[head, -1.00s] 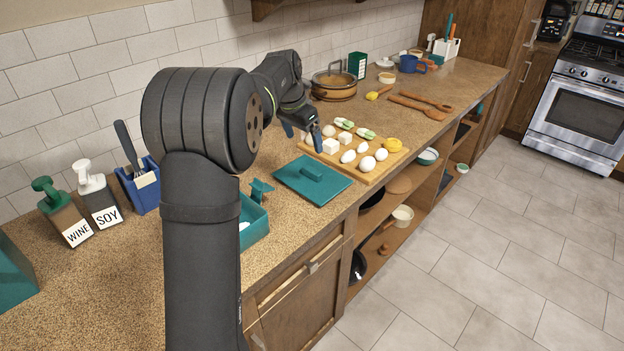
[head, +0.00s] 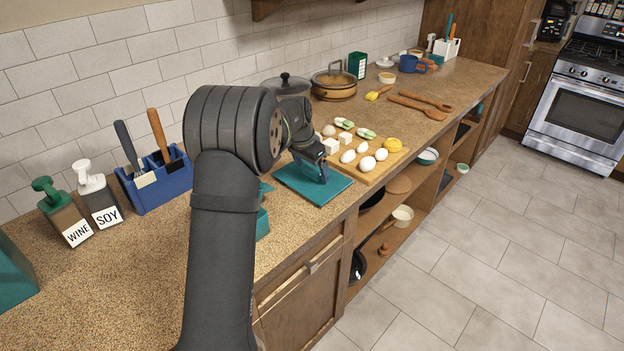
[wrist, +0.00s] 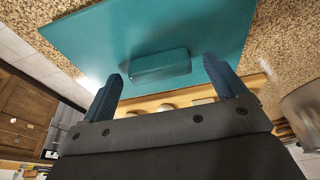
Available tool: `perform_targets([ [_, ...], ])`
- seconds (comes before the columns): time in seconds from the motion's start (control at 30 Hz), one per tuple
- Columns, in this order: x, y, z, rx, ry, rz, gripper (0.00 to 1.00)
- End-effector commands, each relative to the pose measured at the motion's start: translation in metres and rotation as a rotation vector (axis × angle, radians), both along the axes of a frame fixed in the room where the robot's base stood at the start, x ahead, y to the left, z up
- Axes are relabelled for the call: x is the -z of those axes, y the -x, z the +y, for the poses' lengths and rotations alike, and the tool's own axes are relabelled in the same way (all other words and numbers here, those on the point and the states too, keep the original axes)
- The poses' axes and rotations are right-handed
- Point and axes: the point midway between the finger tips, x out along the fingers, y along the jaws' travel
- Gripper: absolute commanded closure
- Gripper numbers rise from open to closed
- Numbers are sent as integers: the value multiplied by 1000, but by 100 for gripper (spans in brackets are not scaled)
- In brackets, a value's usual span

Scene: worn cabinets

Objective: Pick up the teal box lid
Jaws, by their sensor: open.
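My gripper (head: 318,181) is over the lid and hides the handle in the head view. In the wrist view my gripper (wrist: 162,66) is open, with one blue finger on each side of the handle. Neither finger clearly touches it. The height of the fingertips above the lid is hard to tell.
A cutting board (head: 372,180) with eggs, white cubes and other food lies just beyond the lid. A teal box (head: 263,224) is mostly hidden behind my arm. The counter's front edge is close to the lid.

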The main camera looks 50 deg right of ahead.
Motion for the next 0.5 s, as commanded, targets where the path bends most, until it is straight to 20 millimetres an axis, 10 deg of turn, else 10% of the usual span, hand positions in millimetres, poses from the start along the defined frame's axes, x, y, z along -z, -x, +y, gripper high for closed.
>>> perform_targets([
  [0.13, -1, 0, 0, 0, 1, 0, 13],
  [0.37, -1, 0, 0, 0, 1, -1, 58],
  [0.5, -1, 0, 0, 0, 1, -1, 60],
])
